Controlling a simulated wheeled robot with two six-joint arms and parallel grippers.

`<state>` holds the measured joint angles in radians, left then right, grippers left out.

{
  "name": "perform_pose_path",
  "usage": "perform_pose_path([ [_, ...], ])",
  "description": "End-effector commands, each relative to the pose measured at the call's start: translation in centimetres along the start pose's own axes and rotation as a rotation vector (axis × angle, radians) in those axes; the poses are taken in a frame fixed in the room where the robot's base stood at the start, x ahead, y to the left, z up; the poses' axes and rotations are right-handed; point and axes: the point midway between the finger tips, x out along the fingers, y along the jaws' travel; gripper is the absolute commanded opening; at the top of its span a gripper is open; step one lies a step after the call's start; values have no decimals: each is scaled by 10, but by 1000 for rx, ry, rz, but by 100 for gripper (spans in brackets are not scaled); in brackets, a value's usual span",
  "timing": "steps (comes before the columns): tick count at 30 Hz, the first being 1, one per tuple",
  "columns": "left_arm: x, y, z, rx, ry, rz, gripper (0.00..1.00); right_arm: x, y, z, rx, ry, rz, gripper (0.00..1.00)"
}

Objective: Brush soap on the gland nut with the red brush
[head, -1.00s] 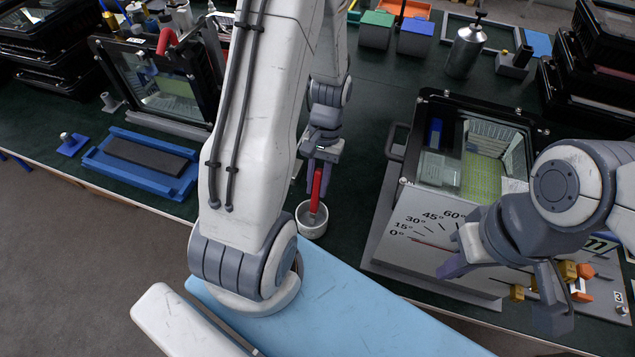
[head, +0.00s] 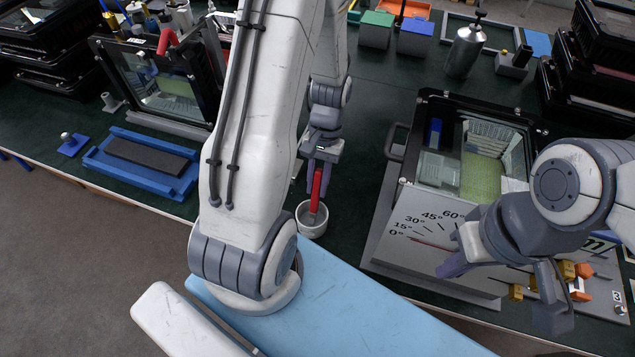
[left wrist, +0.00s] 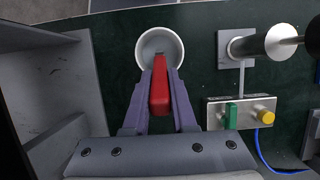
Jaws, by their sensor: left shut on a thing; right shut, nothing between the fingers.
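My left gripper (head: 321,180) is shut on the red brush (head: 316,190), which points down. The brush's lower end is in the mouth of a white round cup (head: 312,229). The left wrist view shows the red brush (left wrist: 159,85) between the purple fingers, over the near rim of the cup (left wrist: 142,57); whether its tip touches the inside is unclear. My right gripper (head: 458,266) is shut and empty in front of the angle-marked housing box. I cannot make out the gland nut for certain in either view.
The housing box (head: 420,222) with a glass window stands right of the cup. Another windowed housing (head: 117,75) and a blue tray (head: 103,165) are at left. The left wrist view shows a metal cylinder (left wrist: 281,41) and a switch box (left wrist: 240,113) right of the cup.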

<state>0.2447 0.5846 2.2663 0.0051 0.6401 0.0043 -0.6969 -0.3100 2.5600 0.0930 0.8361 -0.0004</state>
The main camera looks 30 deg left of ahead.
Motion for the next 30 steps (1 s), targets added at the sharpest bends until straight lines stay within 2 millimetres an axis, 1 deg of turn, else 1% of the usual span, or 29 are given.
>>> perform_pose_path([
  [6,2,0,0,0,-1,0,0,1,0,0,0,0,0,0],
  [10,-2,0,1,0,-1,0,0,-3,0,0,0,0,0,0],
  [30,-54,0,20,0,0,0,0,-57,-4,-3,0,0,0,0],
])
